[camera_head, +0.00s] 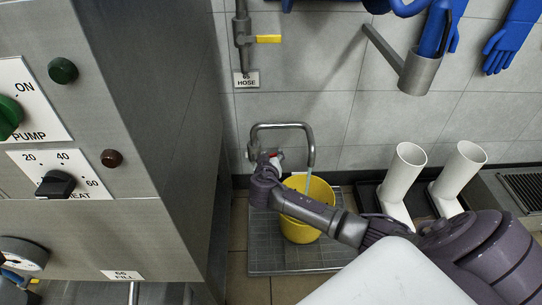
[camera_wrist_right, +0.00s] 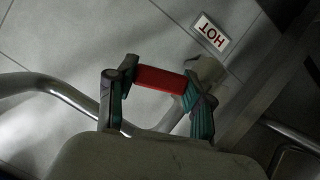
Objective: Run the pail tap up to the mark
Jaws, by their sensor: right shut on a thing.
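The yellow pail (camera_head: 318,188) stands upright on a grey grated tray (camera_head: 270,262) on the floor, partly hidden behind my right arm. A curved metal spout (camera_head: 311,150) hangs over it, and a thin bluish stream of water (camera_head: 308,183) falls from the spout into the pail. No fill mark or water level can be made out. My right gripper (camera_head: 274,161) is at the wall beside the pipe. In the right wrist view its fingers (camera_wrist_right: 158,95) are shut on the red tap handle (camera_wrist_right: 160,79). My left gripper is not in view.
A HOT label (camera_wrist_right: 211,33) is on the wall by the tap. A steel machine with a pump knob (camera_head: 9,117) and a heat knob (camera_head: 56,184) stands at left. White boots (camera_head: 402,180) stand on the right. A hose valve with a yellow lever (camera_head: 268,39) is above.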

